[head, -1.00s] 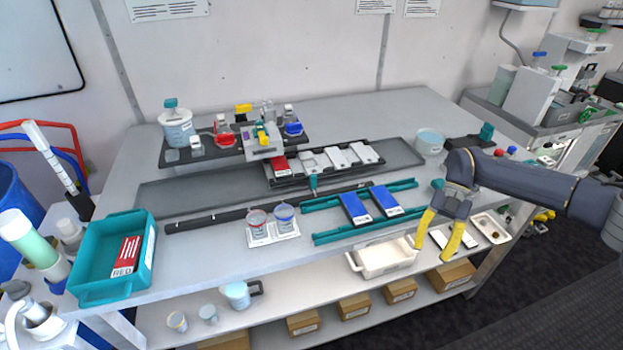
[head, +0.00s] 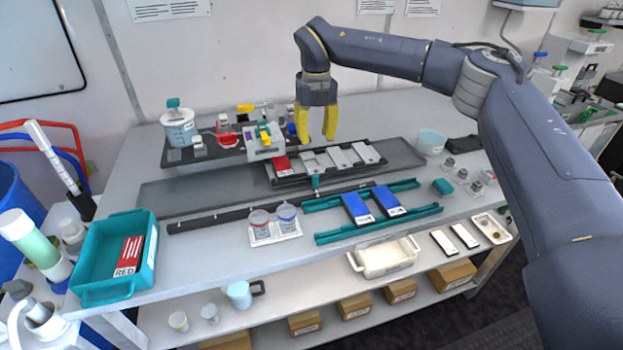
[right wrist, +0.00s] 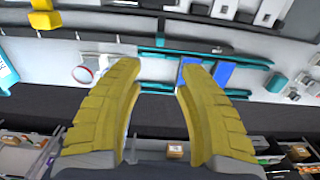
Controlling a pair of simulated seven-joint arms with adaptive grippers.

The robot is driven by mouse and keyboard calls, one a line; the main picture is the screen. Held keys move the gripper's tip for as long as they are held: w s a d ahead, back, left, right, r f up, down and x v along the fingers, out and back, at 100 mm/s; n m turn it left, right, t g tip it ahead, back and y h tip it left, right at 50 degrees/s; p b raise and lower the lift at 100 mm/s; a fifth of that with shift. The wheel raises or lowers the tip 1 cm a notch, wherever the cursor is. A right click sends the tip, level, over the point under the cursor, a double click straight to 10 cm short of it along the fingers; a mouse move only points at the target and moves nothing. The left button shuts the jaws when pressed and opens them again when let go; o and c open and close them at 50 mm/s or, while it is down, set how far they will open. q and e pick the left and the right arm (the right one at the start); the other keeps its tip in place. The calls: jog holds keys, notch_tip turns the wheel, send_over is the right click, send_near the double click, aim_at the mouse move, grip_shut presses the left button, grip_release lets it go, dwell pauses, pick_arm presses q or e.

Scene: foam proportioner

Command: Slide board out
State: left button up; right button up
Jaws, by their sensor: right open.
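A black board (head: 282,182) lies on a long dark grey plate (head: 190,194) in the middle of the table in the head view. It carries a red block (head: 281,164) at its left and several pale blocks (head: 339,158). A small teal handle (head: 316,183) sticks out at its front edge. My right gripper (head: 316,139) hangs fingers-down above the back of the board, open and empty. Its yellow fingers also show spread apart in the right wrist view (right wrist: 160,72). My left gripper is not in view.
Two teal rails (head: 421,209) with blue blocks (head: 357,208) lie in front. Left of them stand two cups (head: 287,213) on a white holder. A rack with flasks (head: 224,131) stands behind left, close to my right gripper. A teal bin (head: 151,263) sits front left.

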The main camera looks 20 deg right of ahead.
aim_at(315, 175)
notch_tip(315, 175, down, 15)
dwell(0.5)
grip_shut()
dwell(0.4)
